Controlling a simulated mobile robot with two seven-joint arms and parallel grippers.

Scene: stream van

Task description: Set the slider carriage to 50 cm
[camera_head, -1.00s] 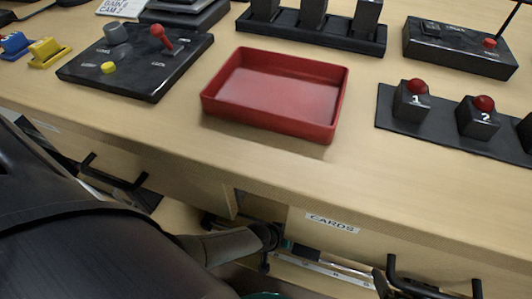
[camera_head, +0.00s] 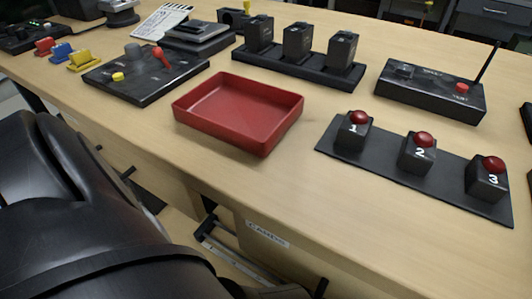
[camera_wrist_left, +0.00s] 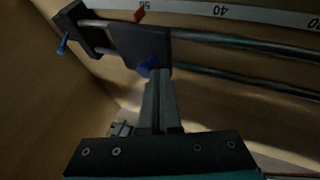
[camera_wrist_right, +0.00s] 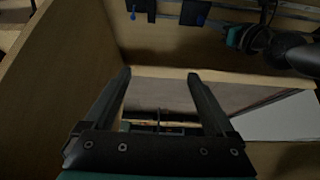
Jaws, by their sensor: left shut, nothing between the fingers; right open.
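The slider carriage (camera_wrist_left: 139,46) is a dark block on two metal rails (camera_wrist_left: 230,43) in the left wrist view. Its red pointer (camera_wrist_left: 140,13) lies at the scale (camera_wrist_left: 265,14) by a label that looks like 50, partly covered; 40 is to its right, upside down. A blue knob (camera_wrist_left: 147,66) is on the carriage. My left gripper (camera_wrist_left: 160,76) is shut and empty, its tips close to the knob; contact is unclear. My right gripper (camera_wrist_right: 159,75) is open and empty; the carriage (camera_wrist_right: 183,12) shows beyond it.
The slider sits in a recess below the tabletop; its rail (camera_head: 235,258) partly shows in the head view. On the table are a red tray (camera_head: 240,140), numbered buttons (camera_head: 420,154) and a joystick panel (camera_head: 150,85). A dark end block (camera_wrist_left: 85,28) with a blue knob stands left of the carriage.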

